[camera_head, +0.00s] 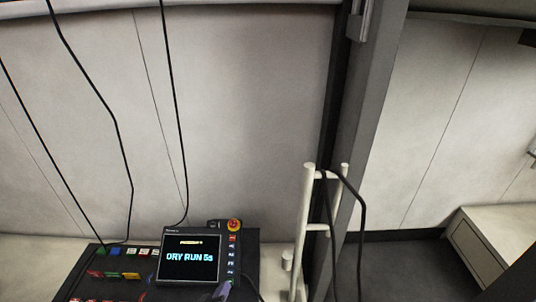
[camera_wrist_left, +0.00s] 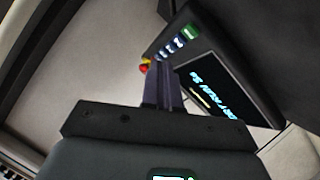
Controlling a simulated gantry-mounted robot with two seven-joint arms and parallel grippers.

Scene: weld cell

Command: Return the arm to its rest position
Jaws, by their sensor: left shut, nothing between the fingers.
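My left gripper (camera_head: 223,291) shows only as a small dark purplish tip at the bottom edge of the head view, by the lower right corner of the teach pendant (camera_head: 192,257). In the left wrist view my left gripper (camera_wrist_left: 161,68) has its two dark fingers together with nothing between them. The pendant's screen (camera_wrist_left: 225,92) lies beyond and to the right of the fingers there. The head view reads "DRY RUN 5s" on it. I cannot tell whether the fingertips touch the pendant. My right gripper is in neither view.
A red emergency stop button (camera_head: 234,224) sits on the pendant's top right. A panel of colored buttons (camera_head: 118,275) lies left of it. Black cables hang on the left. A pale rack (camera_head: 303,225) with a looped cable stands before a grey post (camera_head: 362,140).

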